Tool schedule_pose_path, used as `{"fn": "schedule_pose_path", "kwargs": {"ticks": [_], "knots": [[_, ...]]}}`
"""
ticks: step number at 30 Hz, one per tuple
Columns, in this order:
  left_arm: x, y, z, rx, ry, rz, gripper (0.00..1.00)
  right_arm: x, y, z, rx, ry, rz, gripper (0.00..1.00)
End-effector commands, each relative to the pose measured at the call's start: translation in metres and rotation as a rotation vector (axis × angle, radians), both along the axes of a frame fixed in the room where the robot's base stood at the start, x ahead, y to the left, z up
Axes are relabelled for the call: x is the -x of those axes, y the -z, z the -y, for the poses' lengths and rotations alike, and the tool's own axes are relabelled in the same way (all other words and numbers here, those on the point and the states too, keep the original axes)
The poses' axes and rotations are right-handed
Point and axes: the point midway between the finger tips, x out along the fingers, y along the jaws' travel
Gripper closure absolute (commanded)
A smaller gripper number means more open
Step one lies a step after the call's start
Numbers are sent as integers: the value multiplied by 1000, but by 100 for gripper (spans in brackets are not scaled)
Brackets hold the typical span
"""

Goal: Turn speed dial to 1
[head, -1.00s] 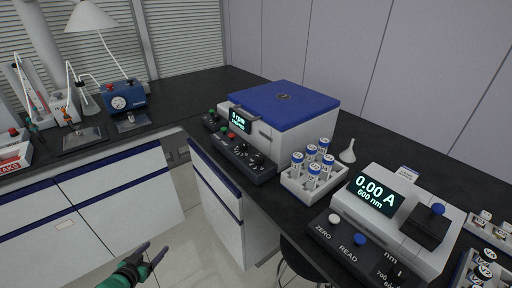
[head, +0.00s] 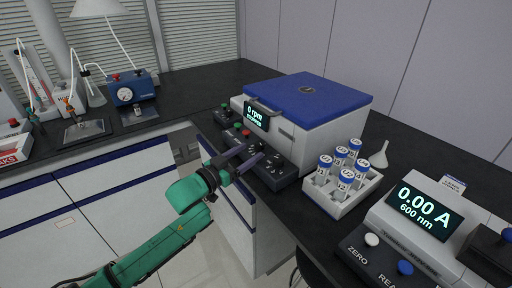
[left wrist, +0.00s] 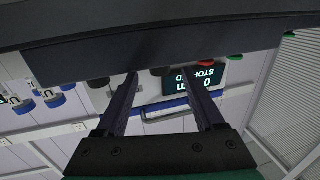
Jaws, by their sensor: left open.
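The centrifuge (head: 300,108) is a white box with a blue lid, and its display (head: 256,115) reads 0 rpm, stopped. A dark control panel (head: 285,178) runs along its front with coloured buttons and dark dials (head: 270,158); I cannot read their labels or settings. My left gripper (head: 250,156) is open and empty at the front of this panel, its fingers partly covering it. In the left wrist view, the fingers (left wrist: 168,78) point at the panel (left wrist: 150,50), with a dark knob (left wrist: 160,71) between their tips. I cannot tell whether they touch it. My right gripper is out of view.
A white rack (head: 340,195) of capped tubes stands right of the centrifuge, with a funnel (head: 379,155) behind it. A photometer (head: 425,215) stands at the front right. A blue gauge box (head: 132,94) is on the left bench. Bare black bench lies behind the centrifuge.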

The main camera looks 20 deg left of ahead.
Motion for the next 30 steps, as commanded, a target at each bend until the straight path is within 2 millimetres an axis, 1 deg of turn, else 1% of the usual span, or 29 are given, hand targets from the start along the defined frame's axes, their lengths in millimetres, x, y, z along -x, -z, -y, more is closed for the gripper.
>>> {"fn": "schedule_pose_path", "kwargs": {"ticks": [1, 3, 6, 9, 14, 15, 17, 18, 20, 21, 30], "knots": [[-10, -3, 6, 1, 1, 4, 30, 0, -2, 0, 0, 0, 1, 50], [-22, -2, 11, 1, -1, 2, 30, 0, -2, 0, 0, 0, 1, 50], [-32, -1, 16, 0, 0, 1, 30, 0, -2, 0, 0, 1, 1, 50], [-35, -1, 18, -1, 1, 0, 30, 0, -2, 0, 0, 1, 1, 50], [-35, 0, 18, -1, 1, 0, 30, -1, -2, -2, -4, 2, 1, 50], [-35, 0, 18, -1, 1, 0, 34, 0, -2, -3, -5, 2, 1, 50], [-35, 0, 18, -1, 1, 0, 57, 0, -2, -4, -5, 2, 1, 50], [-35, 0, 18, -1, 1, 0, 72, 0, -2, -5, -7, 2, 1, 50], [-34, 0, 18, -1, 1, 0, 95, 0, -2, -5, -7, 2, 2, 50], [-34, 0, 18, -1, 1, 0, 100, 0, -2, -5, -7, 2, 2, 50], [-35, -1, 17, -5, 31, 1, 100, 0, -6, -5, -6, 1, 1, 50]]}}
